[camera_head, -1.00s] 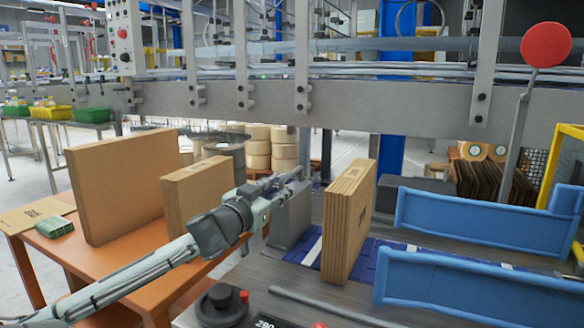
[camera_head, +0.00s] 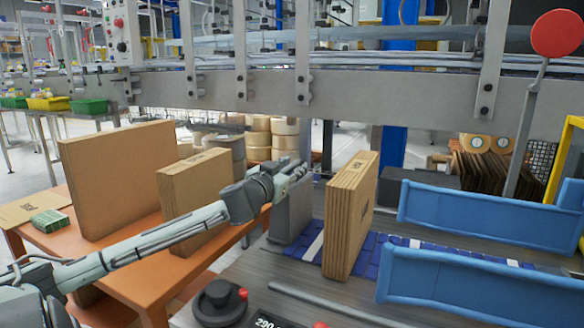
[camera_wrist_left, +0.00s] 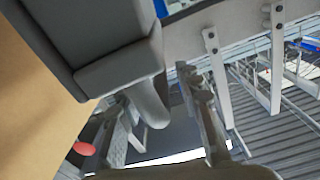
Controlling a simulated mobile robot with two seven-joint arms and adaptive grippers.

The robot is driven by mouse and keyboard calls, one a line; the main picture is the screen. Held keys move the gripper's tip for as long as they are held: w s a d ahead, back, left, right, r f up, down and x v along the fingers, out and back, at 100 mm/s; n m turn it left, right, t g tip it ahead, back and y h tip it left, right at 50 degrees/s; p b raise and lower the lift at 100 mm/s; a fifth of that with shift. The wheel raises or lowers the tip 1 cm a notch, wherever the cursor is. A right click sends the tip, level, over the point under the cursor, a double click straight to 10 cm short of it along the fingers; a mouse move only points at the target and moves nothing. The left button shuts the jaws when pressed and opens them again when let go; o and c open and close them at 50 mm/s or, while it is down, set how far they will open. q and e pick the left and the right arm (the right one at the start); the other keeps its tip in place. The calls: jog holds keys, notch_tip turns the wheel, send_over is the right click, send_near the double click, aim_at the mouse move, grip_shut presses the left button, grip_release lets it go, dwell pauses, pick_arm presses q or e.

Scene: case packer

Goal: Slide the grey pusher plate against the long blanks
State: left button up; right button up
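The grey pusher plate (camera_head: 289,216) stands upright on the machine bed. The long blanks (camera_head: 348,222) are a brown cardboard stack standing on edge to its right, with a narrow gap between in the head view. My left gripper (camera_head: 298,171) is at the plate's top edge. In the left wrist view, the fingers (camera_wrist_left: 163,118) are spread on either side of a rounded grey part of the plate (camera_wrist_left: 118,58); a space shows beside the right finger. Cardboard (camera_wrist_left: 28,110) fills that view's left edge. My right gripper is not in view.
Two blue guide walls (camera_head: 470,215) stand right of the blanks, over a blue belt (camera_head: 377,246). An orange table (camera_head: 190,262) at left holds cardboard stacks (camera_head: 120,180). A black knob (camera_head: 220,298) and a grey rod (camera_head: 330,303) are in front. A red ball lever (camera_head: 556,34) rises at right.

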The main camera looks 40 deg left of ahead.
pick_arm(q)
jog(key=shift+c, duration=0.3)
grip_shut()
jog(key=shift+d, duration=0.15)
jog(key=w+d+p, duration=0.1)
jog(key=w+d, duration=0.1)
jog(key=d, duration=0.4)
jog(key=shift+d, duration=0.15)
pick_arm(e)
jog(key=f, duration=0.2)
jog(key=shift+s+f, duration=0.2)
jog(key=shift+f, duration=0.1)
pick_arm(q)
jog(key=shift+f, duration=0.1)
jog(key=shift+o, duration=0.3)
grip_release()
